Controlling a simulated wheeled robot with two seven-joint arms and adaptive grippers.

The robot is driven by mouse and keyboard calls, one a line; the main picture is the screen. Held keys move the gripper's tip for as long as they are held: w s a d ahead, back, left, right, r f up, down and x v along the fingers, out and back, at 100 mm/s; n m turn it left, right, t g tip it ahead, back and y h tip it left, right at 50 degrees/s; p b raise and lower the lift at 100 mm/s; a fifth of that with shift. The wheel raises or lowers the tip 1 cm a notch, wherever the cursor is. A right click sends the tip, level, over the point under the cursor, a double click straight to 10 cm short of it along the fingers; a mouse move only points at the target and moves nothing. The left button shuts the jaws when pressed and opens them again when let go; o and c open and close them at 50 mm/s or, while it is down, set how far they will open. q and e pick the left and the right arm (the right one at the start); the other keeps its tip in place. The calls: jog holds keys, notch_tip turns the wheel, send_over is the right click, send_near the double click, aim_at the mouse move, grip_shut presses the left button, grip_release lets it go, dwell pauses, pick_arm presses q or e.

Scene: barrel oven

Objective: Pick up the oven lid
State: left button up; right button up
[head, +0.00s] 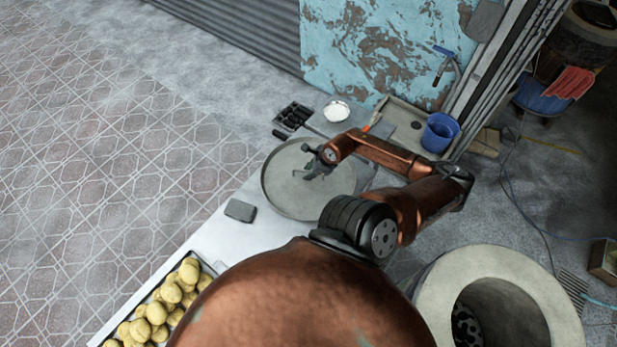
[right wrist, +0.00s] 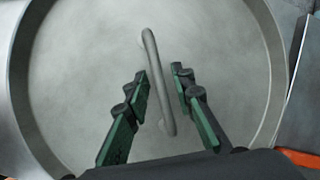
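The oven lid (head: 283,190) is a round, pale grey disc with a raised rim, lying on the light counter. It fills most of the right wrist view (right wrist: 70,70), where its curved bar handle (right wrist: 153,58) stands up near the middle. My right gripper (head: 316,163) is over the lid. In the right wrist view its two green-padded fingers (right wrist: 160,76) are open, one on each side of the handle, with gaps visible. In the head view the gripper partly hides the handle. My left gripper is not in view.
The round oven opening with its pale rim (head: 480,262) is at the lower right. A tray of yellow dough balls (head: 160,308) is at the lower left. A grey block (head: 240,211), a white bowl (head: 336,111) and a blue bucket (head: 439,132) surround the lid.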

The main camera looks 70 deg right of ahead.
grip_shut()
jog(key=shift+r, duration=0.1)
dwell(0.7)
